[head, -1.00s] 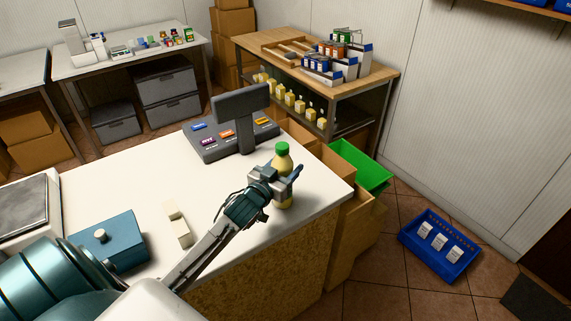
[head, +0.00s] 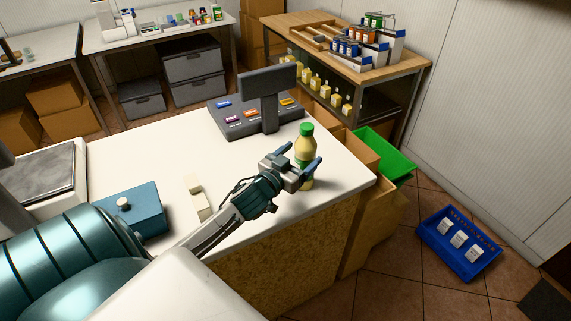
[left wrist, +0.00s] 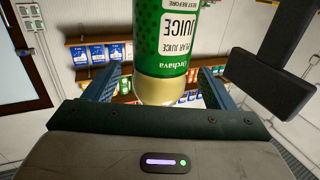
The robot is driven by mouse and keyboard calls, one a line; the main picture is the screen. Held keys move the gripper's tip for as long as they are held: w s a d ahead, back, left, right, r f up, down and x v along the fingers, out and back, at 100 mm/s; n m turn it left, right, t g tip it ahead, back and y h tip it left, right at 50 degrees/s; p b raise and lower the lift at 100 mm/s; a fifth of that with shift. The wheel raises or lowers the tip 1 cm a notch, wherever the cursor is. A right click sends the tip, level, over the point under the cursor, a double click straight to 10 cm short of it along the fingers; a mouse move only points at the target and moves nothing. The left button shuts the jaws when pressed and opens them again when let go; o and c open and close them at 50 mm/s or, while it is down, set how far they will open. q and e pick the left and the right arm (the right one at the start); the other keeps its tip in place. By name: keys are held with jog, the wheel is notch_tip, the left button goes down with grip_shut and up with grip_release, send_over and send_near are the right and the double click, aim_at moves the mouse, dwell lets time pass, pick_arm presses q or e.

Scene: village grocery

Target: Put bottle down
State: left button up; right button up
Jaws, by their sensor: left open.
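A pale yellow juice bottle (head: 306,145) with a green cap and green label stands upright on the white counter (head: 340,181), near its right end. The bottle also shows in the left wrist view (left wrist: 180,45), where its label reads pear juice upside down. My left gripper (head: 302,156) is open at the bottle, one finger to each side. In the left wrist view its fingers (left wrist: 163,84) show a gap on both sides of the bottle. The bottle's lower part is partly hidden by the gripper in the head view. My right gripper is not in view.
A dark register with a screen (head: 267,86) stands just behind the bottle. A blue box (head: 135,211), a small cream object (head: 198,199) and a scale (head: 40,180) are on the counter's left. A green crate (head: 385,155) and blue crate (head: 455,247) lie beyond the right edge.

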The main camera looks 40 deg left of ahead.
pick_arm(q)
jog(key=s+b, duration=0.2)
jog(key=s, duration=0.5)
jog(key=shift+s, duration=0.35)
